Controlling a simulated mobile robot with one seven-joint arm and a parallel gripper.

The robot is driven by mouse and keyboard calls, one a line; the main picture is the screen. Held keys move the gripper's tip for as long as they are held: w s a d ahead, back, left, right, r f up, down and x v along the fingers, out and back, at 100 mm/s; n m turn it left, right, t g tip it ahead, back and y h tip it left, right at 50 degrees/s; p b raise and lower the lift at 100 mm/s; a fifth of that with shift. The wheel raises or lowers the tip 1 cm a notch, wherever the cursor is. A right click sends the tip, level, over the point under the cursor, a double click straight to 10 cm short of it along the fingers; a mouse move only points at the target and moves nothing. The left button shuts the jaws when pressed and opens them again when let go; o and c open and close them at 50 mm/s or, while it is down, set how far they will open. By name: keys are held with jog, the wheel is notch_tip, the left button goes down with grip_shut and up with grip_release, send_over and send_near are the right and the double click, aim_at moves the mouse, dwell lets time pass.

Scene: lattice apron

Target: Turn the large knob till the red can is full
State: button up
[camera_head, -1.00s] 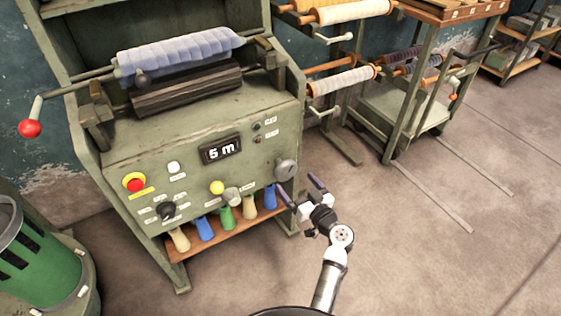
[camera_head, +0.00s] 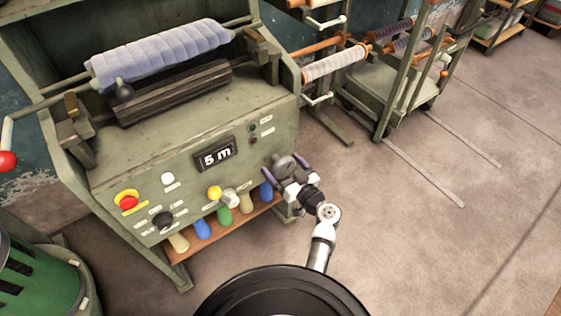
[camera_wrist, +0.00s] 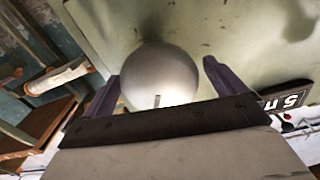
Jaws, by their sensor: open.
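The large grey round knob (camera_head: 283,164) sits at the right end of the green machine's front panel. My gripper (camera_head: 284,172) is open, with its two purple fingers on either side of the knob. In the wrist view the pale knob (camera_wrist: 160,78) fills the space between the open fingertips (camera_wrist: 161,72), with small gaps apparent at both sides. The display (camera_head: 216,155) reads "5 m". I see no red can; a green can (camera_head: 40,285) stands at the lower left, cut by the frame edge.
A blue roll (camera_head: 160,55) lies on top. Floor to the right is clear.

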jog(key=c, duration=1)
